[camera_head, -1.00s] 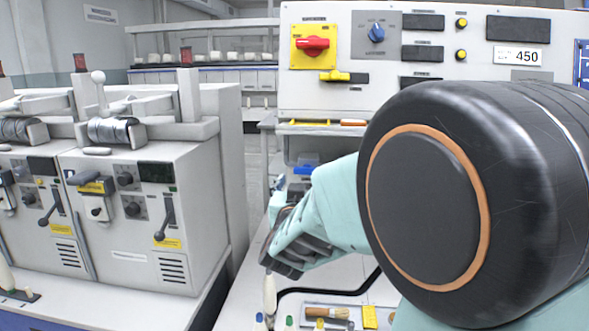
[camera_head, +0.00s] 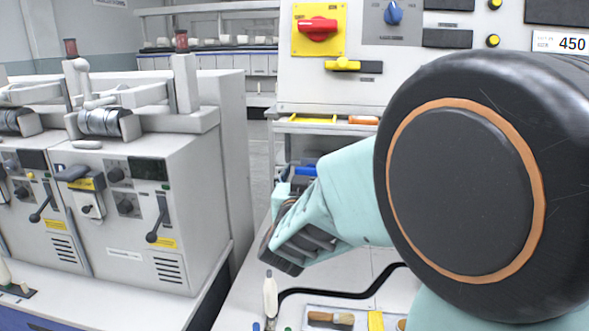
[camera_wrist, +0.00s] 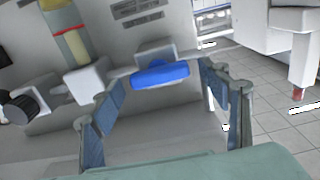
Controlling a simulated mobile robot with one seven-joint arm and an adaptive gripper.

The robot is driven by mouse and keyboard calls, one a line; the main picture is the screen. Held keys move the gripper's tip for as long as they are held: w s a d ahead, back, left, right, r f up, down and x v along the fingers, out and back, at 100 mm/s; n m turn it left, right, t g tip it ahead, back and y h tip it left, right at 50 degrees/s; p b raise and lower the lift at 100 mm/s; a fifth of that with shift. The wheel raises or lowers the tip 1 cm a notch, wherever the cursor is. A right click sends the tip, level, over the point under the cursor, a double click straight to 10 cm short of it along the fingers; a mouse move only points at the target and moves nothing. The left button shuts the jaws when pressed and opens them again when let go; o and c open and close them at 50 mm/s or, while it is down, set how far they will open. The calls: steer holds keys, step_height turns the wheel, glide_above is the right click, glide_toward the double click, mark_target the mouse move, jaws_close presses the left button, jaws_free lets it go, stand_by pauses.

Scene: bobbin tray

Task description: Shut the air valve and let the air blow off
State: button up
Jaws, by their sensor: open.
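A blue handle (camera_wrist: 160,75) sits on a pale grey valve body (camera_wrist: 155,49) in the wrist view. It appears to be the air valve's lever, lying crosswise in the picture. My gripper (camera_wrist: 162,92) is open. Its two fingers stand left and right of the handle, with the handle showing in the gap between their tips; I see no clear contact. In the head view my gripper (camera_head: 287,240) is at lower centre, partly hidden by its own wrist, and a blue part (camera_head: 305,170) shows just behind it.
Left of the handle, the wrist view shows a yellowish cylinder (camera_wrist: 68,40) with a red line and a dark round knob (camera_wrist: 22,107). A control panel (camera_head: 300,90) has a red switch (camera_head: 317,28) and a yellow lever (camera_head: 343,65). Winding machines (camera_head: 130,200) stand left. A bobbin-like tool (camera_head: 270,295) stands below my gripper.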

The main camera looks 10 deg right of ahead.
steer(key=shift+w, duration=0.1)
steer(key=c, duration=1.2)
steer(key=shift+o, duration=0.2)
